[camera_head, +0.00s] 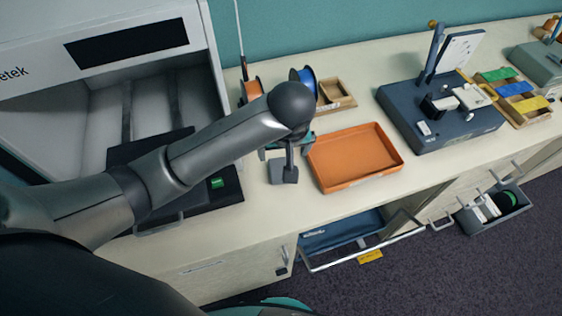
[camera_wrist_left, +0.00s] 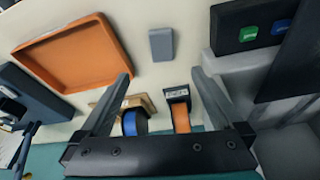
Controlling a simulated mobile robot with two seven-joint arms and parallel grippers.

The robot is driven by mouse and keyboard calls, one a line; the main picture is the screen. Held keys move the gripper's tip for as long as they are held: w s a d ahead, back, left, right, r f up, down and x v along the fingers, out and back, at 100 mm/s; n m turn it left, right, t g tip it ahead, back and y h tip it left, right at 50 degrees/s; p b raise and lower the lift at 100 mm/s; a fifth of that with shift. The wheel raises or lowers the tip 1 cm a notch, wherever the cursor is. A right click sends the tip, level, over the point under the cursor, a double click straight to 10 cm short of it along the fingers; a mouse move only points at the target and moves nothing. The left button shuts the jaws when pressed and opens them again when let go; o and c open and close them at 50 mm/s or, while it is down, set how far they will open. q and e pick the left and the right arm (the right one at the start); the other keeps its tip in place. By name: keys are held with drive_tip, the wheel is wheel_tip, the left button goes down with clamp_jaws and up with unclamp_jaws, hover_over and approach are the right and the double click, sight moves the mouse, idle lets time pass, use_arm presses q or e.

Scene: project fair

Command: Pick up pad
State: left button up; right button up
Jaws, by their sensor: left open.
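A small grey rectangular pad (camera_wrist_left: 160,44) lies flat on the pale counter, between the orange tray and the dark machine edge with green and blue buttons. In the head view the pad (camera_head: 281,176) shows just left of the orange tray, partly behind a gripper finger. My left gripper (camera_head: 288,158) is above the pad, pointing down. In the left wrist view its fingers (camera_wrist_left: 161,75) are wide apart with nothing between them, and the pad lies beyond the tips. I cannot tell the exact height of the gap. My right gripper is in neither view.
The orange tray (camera_head: 352,183) stands right of the pad. An orange spool (camera_head: 251,91), a blue spool (camera_head: 308,76) and a wooden box (camera_head: 336,92) are behind. A dark blue device (camera_head: 440,110) stands farther right. Open drawers (camera_head: 345,236) are below the counter.

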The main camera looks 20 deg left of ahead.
use_arm(q)
drive_tip(key=b, duration=0.2)
hover_over(279, 169)
drive_tip(key=s+d, duration=0.1)
drive_tip(key=s, duration=0.1)
wheel_tip(279, 169, down, 8)
drive_tip(key=shift+f, duration=0.25)
drive_tip(key=shift+x, duration=2.9)
drive_tip(key=shift+a, duration=0.15)
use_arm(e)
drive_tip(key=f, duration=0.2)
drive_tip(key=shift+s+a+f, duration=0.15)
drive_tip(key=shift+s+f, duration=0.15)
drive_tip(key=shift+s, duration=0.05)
use_arm(q)
drive_tip(key=c, duration=1.4)
